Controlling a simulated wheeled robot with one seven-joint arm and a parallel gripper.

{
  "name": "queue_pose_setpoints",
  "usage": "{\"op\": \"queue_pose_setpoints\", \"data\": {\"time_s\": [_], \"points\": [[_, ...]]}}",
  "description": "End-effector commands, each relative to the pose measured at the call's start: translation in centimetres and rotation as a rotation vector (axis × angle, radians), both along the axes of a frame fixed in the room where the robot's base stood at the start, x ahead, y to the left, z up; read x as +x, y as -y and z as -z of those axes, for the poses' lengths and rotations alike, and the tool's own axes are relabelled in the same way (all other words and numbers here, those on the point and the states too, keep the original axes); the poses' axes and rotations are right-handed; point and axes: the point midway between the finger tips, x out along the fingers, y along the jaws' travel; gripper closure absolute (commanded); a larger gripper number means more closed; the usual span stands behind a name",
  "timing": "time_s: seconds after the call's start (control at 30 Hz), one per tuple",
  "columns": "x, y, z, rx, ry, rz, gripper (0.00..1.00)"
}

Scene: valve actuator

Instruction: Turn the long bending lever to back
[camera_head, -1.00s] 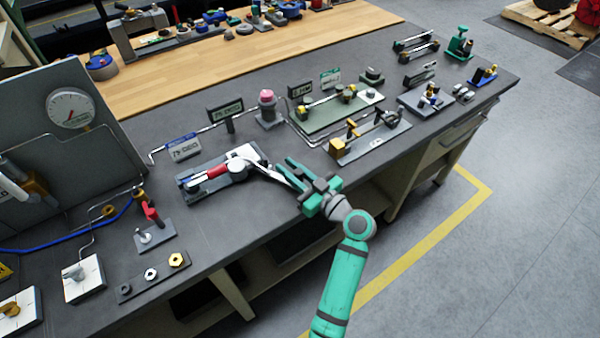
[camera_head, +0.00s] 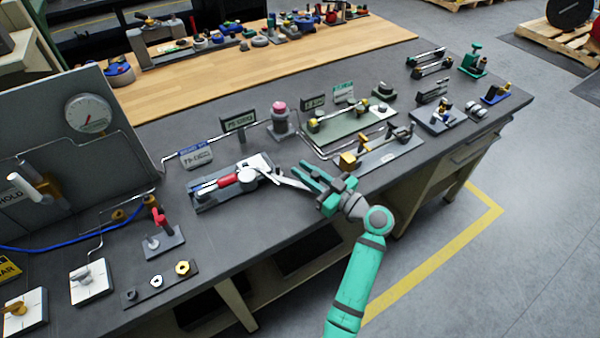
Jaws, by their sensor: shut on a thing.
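The long bending lever (camera_head: 290,182) is a pale metal bar. It runs from the grey-and-white valve unit with a red cylinder (camera_head: 227,181) toward the right, out near the front edge of the bench. My gripper (camera_head: 314,184), teal and dark grey, is at the outer end of the lever, shut on it. The fingers partly hide the lever's tip, so the exact grip is hard to see.
The dark bench top (camera_head: 240,252) holds several other fixtures. A plate with a brass block (camera_head: 348,161) stands close behind and right of my gripper. A pink-topped post (camera_head: 280,118) stands behind the valve unit. A red-handled valve (camera_head: 160,218) is to the left.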

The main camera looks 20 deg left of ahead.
Motion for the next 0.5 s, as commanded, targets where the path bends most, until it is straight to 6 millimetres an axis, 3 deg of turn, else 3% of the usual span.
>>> {"op": "queue_pose_setpoints", "data": {"time_s": [0.17,0.2,0.23,0.5], "points": [[-0.06,-0.06,0.12,-0.002,-0.002,-0.001,1.00],[-0.06,-0.06,0.11,-0.002,-0.002,-0.001,0.71],[-0.06,-0.05,0.10,-0.002,-0.002,-0.001,0.64],[-0.01,0.06,0.02,0.000,0.000,0.001,0.62]]}}
